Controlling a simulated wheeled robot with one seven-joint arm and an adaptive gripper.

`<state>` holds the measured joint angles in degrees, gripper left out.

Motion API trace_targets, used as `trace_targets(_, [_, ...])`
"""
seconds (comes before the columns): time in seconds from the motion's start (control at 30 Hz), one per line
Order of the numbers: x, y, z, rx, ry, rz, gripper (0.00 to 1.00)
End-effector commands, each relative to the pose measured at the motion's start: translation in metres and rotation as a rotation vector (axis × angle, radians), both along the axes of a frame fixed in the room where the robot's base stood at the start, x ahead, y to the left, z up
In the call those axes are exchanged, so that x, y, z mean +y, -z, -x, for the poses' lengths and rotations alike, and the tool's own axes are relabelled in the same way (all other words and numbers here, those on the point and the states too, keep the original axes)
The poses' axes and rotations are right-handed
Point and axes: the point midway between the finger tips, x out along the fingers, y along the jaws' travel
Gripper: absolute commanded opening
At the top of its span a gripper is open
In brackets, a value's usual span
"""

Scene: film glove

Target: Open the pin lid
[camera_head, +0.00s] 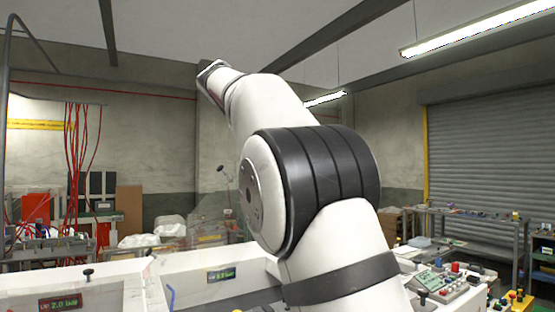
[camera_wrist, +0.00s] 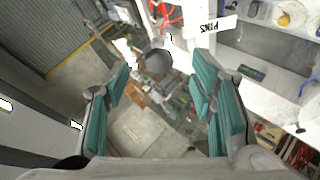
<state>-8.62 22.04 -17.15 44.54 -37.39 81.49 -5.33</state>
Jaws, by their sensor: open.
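My gripper (camera_wrist: 162,75) is open in the wrist view, with teal pads on its left and right fingers. A round dark grey knob (camera_wrist: 156,62) shows between the fingertips; I cannot tell its distance, and neither finger appears to touch it. A white label reading "PINS" (camera_wrist: 210,27) appears upside down, right of the knob. The clear lid itself is hard to make out there. In the head view, a faint see-through panel (camera_head: 207,200) stands left of my arm, but I cannot tell whether it is the pin lid.
White bins line the front, with a green display (camera_head: 222,275) and another display (camera_head: 60,303). A black knob (camera_head: 88,272) stands at the left bin. A control panel (camera_head: 445,280) with buttons is at right. My arm blocks the centre.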

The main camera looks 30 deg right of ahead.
Motion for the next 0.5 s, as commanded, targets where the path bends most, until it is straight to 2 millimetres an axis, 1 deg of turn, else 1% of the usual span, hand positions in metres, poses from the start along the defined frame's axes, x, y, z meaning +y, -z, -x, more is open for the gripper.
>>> trace_targets(0.5, [0.025, -0.018, 0.012, 0.0, -0.001, 0.001, 0.51])
